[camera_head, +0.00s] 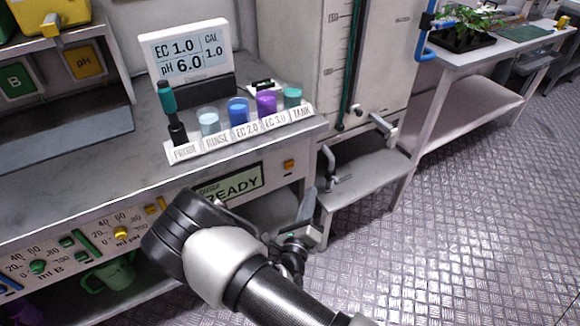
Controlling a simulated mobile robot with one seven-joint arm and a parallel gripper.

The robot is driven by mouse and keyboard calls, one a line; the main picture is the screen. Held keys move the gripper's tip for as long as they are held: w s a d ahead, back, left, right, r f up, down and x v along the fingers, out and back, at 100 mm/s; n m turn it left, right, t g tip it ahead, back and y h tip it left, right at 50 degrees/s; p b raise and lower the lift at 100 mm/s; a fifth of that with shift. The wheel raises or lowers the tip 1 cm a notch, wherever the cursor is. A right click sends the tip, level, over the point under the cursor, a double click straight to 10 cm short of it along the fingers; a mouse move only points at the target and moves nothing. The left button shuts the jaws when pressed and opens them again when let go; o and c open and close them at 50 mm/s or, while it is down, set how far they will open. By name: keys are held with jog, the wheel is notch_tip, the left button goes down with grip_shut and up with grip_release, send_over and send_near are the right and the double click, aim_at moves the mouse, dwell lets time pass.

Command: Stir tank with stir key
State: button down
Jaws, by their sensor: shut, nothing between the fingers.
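The tank (375,50) is a tall pale panel-sided vessel with a dark level scale, right of the instrument bench. A grey lever (379,123) sticks out at its lower front. Below it, a grey crank-like handle (330,163) stands at the low metal stand; I cannot tell which of these is the stir key. My gripper (308,205) is partly hidden behind my own arm, low in front of the bench, just left of the stand. It appears shut and empty, apart from the handle.
The bench (60,185) carries a probe, several labelled cups (238,112) and an EC/pH display (187,52). A green mug (112,272) sits on the lower shelf. A white table (480,60) with seedlings stands right. The patterned floor (470,220) is clear.

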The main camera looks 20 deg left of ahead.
aim_at(289, 165)
jog(key=w+a+b, duration=0.3)
jog(key=w+a, duration=0.2)
jog(key=a, duration=0.1)
jog(key=shift+w+a+b, duration=0.3)
jog(key=shift+w, duration=0.05)
jog(key=shift+w+a, duration=0.1)
jog(key=shift+a, duration=0.05)
dwell(2.0)
jog(key=shift+w+a, duration=0.2)
jog(key=shift+w+a, duration=0.3)
jog(key=shift+a, duration=0.05)
dwell(0.8)
jog(key=shift+s+d+p, duration=0.35)
jog(key=shift+s+d, duration=0.25)
jog(key=shift+d, duration=0.1)
